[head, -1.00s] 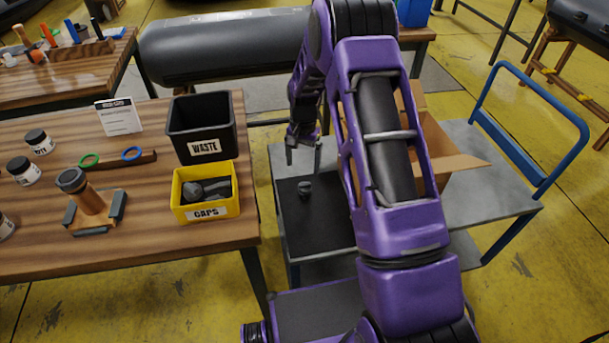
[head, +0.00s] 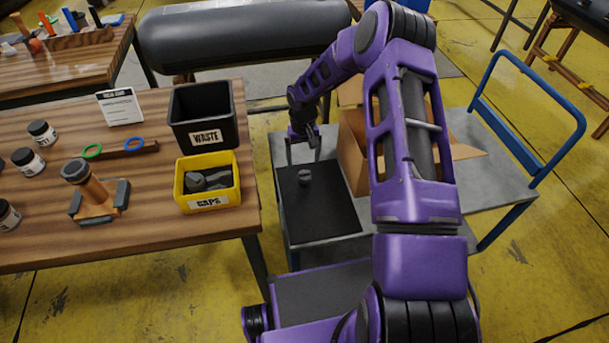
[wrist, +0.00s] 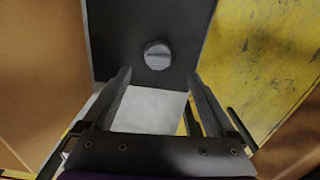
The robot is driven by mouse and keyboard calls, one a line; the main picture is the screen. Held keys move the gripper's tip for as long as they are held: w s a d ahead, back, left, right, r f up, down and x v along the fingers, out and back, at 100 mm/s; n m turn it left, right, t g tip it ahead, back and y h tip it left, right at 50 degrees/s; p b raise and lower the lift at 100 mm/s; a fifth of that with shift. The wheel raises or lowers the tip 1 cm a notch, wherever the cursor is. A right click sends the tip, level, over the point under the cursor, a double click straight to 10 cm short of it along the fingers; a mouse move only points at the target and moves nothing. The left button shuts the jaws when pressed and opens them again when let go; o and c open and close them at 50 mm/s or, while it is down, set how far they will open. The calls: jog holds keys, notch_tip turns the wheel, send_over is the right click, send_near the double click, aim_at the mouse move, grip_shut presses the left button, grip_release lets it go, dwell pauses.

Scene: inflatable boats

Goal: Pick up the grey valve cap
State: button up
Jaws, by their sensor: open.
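The grey valve cap (head: 305,177) sits on a black mat (head: 325,215) on the grey cart. In the wrist view the round cap (wrist: 158,55), with a raised bar across its top, lies just beyond my fingertips, between their lines. My gripper (head: 303,156) is open and empty, pointing down, slightly behind and above the cap. The wrist view shows both fingers (wrist: 158,76) apart, with nothing between them; they do not touch the cap.
An open cardboard box (head: 356,150) stands on the cart right of the mat. On the wooden bench to the left are a yellow CAPS bin (head: 208,203) holding grey pieces and a black WASTE bin (head: 206,140). The mat around the cap is clear.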

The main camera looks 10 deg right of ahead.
aim_at(304, 172)
jog(key=shift+s+d+f, duration=0.1)
jog(key=shift+f, duration=1.5)
jog(key=shift+s+d+f, duration=0.1)
jog(key=shift+f, duration=1.45)
jog(key=c, duration=1.4)
